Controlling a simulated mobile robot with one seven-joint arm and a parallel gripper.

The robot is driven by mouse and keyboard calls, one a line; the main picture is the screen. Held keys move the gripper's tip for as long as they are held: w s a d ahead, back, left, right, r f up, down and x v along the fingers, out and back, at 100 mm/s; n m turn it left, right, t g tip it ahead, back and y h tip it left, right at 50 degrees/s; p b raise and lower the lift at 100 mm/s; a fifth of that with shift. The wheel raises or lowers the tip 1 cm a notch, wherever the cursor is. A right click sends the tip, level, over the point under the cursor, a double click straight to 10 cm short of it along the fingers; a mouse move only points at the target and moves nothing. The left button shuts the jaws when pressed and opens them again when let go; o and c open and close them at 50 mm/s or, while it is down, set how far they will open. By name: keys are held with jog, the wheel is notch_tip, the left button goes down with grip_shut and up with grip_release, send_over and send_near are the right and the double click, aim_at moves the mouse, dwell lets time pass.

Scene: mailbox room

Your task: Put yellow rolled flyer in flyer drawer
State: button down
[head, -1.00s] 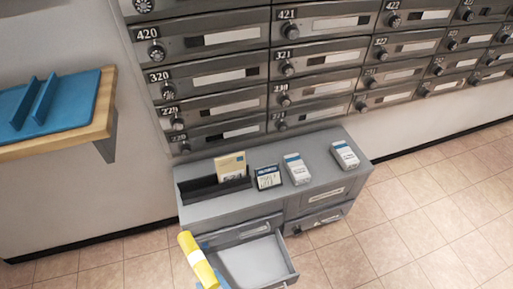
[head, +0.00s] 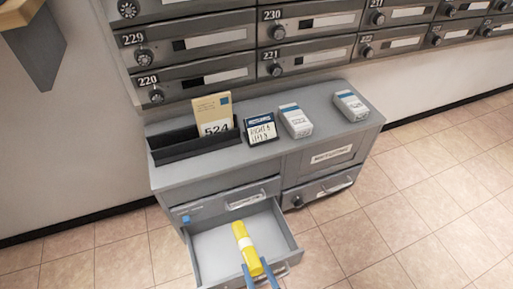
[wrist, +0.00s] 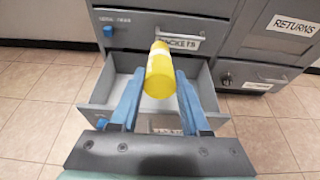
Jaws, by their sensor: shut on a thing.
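The yellow rolled flyer (head: 247,250) has a pale band around its middle. My gripper (head: 260,268) is shut on its near end, with a blue finger on each side. In the wrist view the flyer (wrist: 160,72) points away between the blue fingers (wrist: 159,92). The open drawer (head: 207,262) is pulled out of the grey cabinet, and its pale floor shows bare. In the head view the flyer appears over the drawer's inside. I cannot tell its exact height above the floor. The drawer's front label (wrist: 166,124) is partly hidden by my gripper.
The grey cabinet (head: 330,133) carries a black tray (head: 185,147) with a card reading 524, a small dark sign (head: 261,129) and two white boxes. A closed drawer (head: 322,188) lies to the right. Mailboxes line the wall behind. Tiled floor at right is clear.

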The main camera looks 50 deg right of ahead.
jog(key=w+d+f+b, duration=0.4)
jog(key=w+f+b, duration=0.2)
jog(key=f+b, duration=0.3)
jog(key=shift+w+d+f+b, duration=0.15)
jog(key=shift+w+f+b, duration=0.2)
jog(key=shift+f, duration=0.7)
jog(key=shift+c, duration=1.5)
grip_release()
jog(key=p+v, duration=0.4)
jog(key=v, duration=0.9)
jog(key=shift+w, duration=0.1)
